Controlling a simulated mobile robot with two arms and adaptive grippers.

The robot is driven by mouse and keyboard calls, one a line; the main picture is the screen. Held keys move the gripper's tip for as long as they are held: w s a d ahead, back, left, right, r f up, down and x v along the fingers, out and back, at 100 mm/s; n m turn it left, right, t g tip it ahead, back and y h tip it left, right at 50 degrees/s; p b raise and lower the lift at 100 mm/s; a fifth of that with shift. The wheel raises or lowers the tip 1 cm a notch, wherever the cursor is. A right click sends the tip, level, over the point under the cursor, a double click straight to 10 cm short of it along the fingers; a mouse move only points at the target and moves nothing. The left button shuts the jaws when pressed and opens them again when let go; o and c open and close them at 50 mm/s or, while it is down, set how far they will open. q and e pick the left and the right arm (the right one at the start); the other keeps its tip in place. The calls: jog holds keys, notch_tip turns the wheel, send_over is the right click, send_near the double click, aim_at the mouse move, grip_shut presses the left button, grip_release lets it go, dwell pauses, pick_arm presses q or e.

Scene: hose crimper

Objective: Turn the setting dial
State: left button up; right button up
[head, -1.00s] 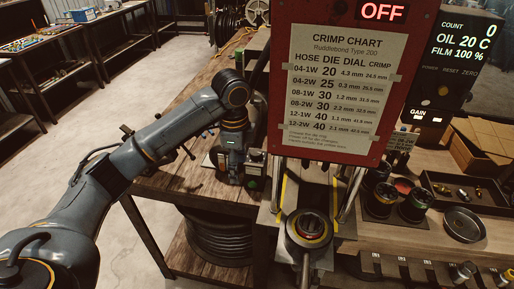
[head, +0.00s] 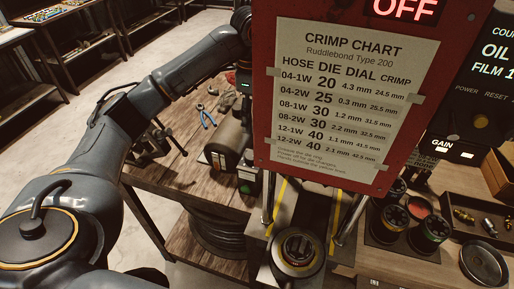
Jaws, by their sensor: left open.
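I cannot clearly make out the setting dial in this view. The red panel with the crimp chart (head: 345,100) fills the upper middle and hides part of the crimper. Below it is the crimper's round head (head: 298,250), with a dark centre. A control box with a green button (head: 246,175) stands left of it. My left arm reaches up from the lower left, and its wrist end is beside the panel's left edge. My left gripper (head: 242,106) shows only in part there, open, its fingers mostly hidden. My right gripper is not in view.
A red OFF display (head: 405,8) tops the panel. A black readout unit (head: 475,105) marked GAIN stands to the right. Dark round containers (head: 428,232), a tray of fittings (head: 470,203) and a round dish (head: 485,262) are on the right. Blue-handled pliers (head: 206,116) lie on the wooden bench (head: 180,165).

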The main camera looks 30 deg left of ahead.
pick_arm(q)
jog(key=f, duration=0.2)
jog(key=f+p, duration=0.1)
jog(key=f, duration=0.3)
jog(key=shift+s+p, duration=0.25)
jog(key=shift+p, duration=0.15)
notch_tip(320, 180, down, 6)
jog(key=shift+w+r+p, duration=0.1)
jog(key=shift+w+p, duration=0.05)
jog(key=shift+p, duration=0.65)
jog(key=shift+f, duration=0.65)
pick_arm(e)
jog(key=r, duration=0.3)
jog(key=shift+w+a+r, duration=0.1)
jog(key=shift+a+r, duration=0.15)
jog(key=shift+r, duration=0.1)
pick_arm(q)
jog(key=c, duration=1.2)
jog(key=shift+n, duration=0.3)
